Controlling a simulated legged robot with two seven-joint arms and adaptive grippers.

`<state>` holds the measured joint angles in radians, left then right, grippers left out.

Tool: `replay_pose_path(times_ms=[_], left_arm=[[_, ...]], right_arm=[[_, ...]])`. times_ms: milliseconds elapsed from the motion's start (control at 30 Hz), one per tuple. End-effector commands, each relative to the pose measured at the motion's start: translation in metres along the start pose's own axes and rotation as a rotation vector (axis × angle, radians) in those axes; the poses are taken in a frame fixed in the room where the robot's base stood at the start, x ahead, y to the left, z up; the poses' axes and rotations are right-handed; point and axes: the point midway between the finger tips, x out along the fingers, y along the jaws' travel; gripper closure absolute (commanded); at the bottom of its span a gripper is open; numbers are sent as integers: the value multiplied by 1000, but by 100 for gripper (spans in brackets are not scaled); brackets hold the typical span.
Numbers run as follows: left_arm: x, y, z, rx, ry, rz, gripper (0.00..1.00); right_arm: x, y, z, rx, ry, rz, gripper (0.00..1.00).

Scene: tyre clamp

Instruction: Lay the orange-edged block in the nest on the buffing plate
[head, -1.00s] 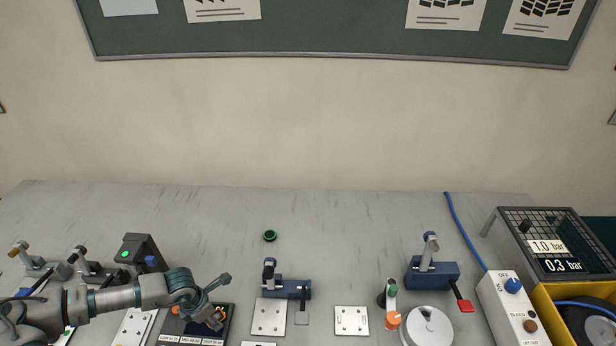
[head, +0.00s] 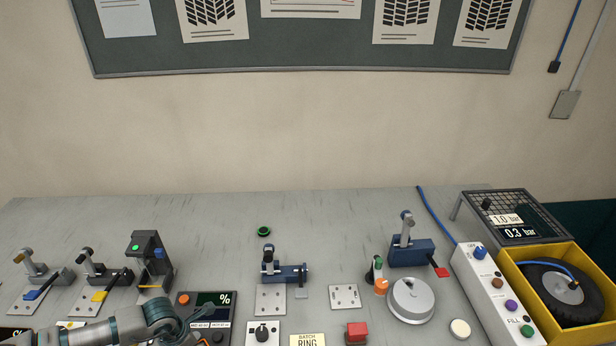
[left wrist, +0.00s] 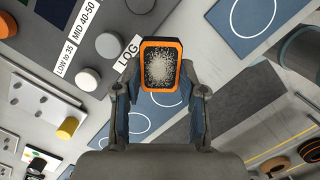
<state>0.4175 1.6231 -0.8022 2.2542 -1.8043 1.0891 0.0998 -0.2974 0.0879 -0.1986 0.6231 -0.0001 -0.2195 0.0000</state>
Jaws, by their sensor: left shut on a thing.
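The orange-edged block (left wrist: 160,68) has a grey speckled face and a dark rim in the left wrist view. My left gripper (left wrist: 160,92) is shut on it, one finger on each side. In the head view my left gripper (head: 205,325) is low at the left of centre, over the dark panel with a % display (head: 216,299); the block is mostly hidden there. A metal plate (head: 270,300) lies right of it, before a blue clamp (head: 284,272). I cannot tell whether this is the buffing plate; no nest is clear. My right gripper is not in view.
Several clamp stands, one with a yellow handle (head: 100,296), stand at the left. The back of the bench is mostly clear.

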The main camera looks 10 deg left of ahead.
Motion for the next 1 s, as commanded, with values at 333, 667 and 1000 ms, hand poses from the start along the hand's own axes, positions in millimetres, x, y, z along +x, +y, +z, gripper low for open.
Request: replay_pose_path(times_ms=[333, 667, 1000], left_arm=[[-3, -14, 37, 349, -6, -52, 94], [-8, -34, 109, 1063, -12, -159, 94], [-16, -65, 201, 2047, 2, -304, 94]], right_arm=[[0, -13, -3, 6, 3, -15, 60], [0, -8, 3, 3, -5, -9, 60], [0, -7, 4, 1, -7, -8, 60]])
